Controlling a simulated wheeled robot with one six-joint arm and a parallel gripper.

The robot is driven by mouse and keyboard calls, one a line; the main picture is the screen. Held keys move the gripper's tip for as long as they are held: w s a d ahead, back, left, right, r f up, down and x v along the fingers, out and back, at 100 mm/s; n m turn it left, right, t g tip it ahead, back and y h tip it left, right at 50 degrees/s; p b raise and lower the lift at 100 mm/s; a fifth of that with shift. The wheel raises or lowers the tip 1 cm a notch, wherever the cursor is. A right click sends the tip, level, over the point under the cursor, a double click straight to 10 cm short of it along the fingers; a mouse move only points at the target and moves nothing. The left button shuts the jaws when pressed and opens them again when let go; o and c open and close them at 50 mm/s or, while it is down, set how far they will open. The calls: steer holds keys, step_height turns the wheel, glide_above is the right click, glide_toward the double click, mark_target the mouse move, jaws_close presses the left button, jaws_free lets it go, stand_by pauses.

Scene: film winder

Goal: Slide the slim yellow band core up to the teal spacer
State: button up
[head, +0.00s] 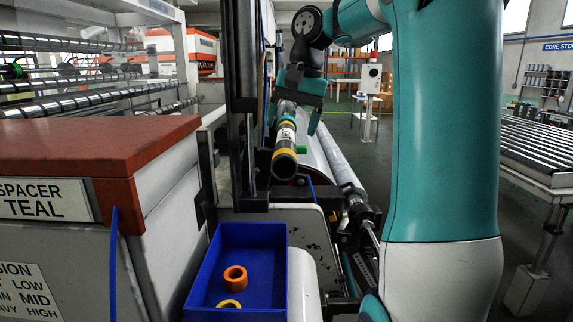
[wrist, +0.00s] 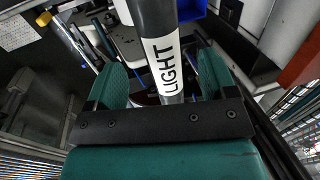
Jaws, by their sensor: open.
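A dark grey tube core (head: 286,142) with a yellow band (head: 285,152) near its near end points toward me in the head view. A white label sits behind the band; in the wrist view the core (wrist: 155,18) shows this label, reading LIGHT. A teal ring (head: 288,119), apparently the spacer, shows just beyond the label; whether a gap lies between them I cannot tell. My gripper (head: 296,110) is open over the far part of the tube. In the wrist view its fingers (wrist: 160,75) stand on either side of the tube, apart from it. The yellow band is out of the wrist view.
A blue bin (head: 200,277) below holds an orange ring (head: 235,279) and a yellow ring (head: 229,304). A red-topped cabinet (head: 90,145) labelled SPACER TEAL stands left. A dark upright post (head: 240,100) is close left of the tube. A grey roller (head: 343,165) lies right.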

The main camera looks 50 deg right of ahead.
mark_target(288, 130)
steer(key=b+x, duration=0.2)
steer(key=x, duration=0.3)
steer(key=shift+f, duration=0.15)
steer(key=c, duration=1.2)
steer(key=shift+w+d+p, duration=1.95)
steer(key=shift+w+d, duration=0.15)
steer(key=shift+d, duration=0.2)
steer(key=shift+w+d, duration=0.25)
steer(key=shift+d, duration=0.05)
